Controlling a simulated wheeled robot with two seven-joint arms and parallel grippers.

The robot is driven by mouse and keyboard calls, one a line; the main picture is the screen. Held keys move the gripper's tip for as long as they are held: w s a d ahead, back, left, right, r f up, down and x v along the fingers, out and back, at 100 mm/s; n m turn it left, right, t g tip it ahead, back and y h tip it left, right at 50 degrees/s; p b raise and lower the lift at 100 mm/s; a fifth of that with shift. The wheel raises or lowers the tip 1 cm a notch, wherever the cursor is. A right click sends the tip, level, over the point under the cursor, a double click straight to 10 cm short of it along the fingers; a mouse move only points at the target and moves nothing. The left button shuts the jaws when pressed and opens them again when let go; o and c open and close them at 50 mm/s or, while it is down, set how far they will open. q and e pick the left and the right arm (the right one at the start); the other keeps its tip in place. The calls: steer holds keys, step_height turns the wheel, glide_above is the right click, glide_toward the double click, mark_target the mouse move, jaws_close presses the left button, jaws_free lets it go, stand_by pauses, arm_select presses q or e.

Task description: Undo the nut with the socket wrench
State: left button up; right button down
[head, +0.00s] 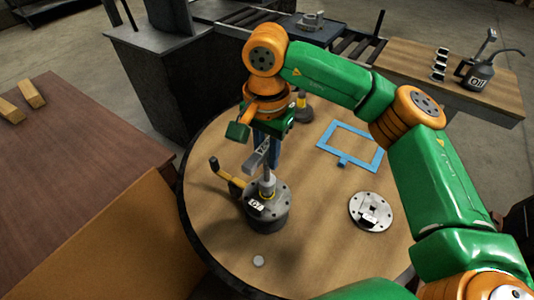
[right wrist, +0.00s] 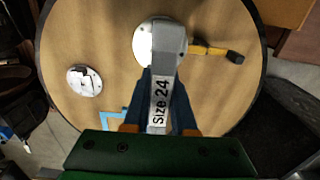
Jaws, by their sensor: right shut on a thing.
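My right gripper (head: 265,147) is above the round table, its blue fingers shut on the socket wrench (head: 258,155). In the right wrist view the wrench (right wrist: 163,75) lies between the fingers and reads "Size 24". Its socket end (head: 267,186) points down onto the top of a dark round housing (head: 268,217) with a small white label. A pale round top (right wrist: 143,42) shows below the wrench in the right wrist view. The nut is not visible; I cannot tell whether the socket covers it. My left gripper is not in view.
A yellow-handled tool (head: 225,175) lies left of the housing. A silver flange plate (head: 371,205), a light blue frame (head: 322,148) and a small pale disc (head: 258,261) lie on the round table (head: 320,235). An oil can (head: 478,76) stands on the back right bench.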

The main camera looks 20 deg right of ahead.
steer(key=shift+r, duration=0.5)
step_height(320, 180, up, 6)
steer(key=p, duration=0.5)
steer(key=shift+r+p, duration=0.25)
steer(key=shift+p, duration=0.15)
steer(key=shift+s+f+b, duration=0.1)
steer(key=shift+f+b, duration=0.15)
steer(key=shift+b, duration=0.05)
steer(key=s+a+b, duration=0.2)
steer(key=s+b, duration=0.1)
steer(key=s, duration=0.3)
steer(key=shift+s, duration=0.3)
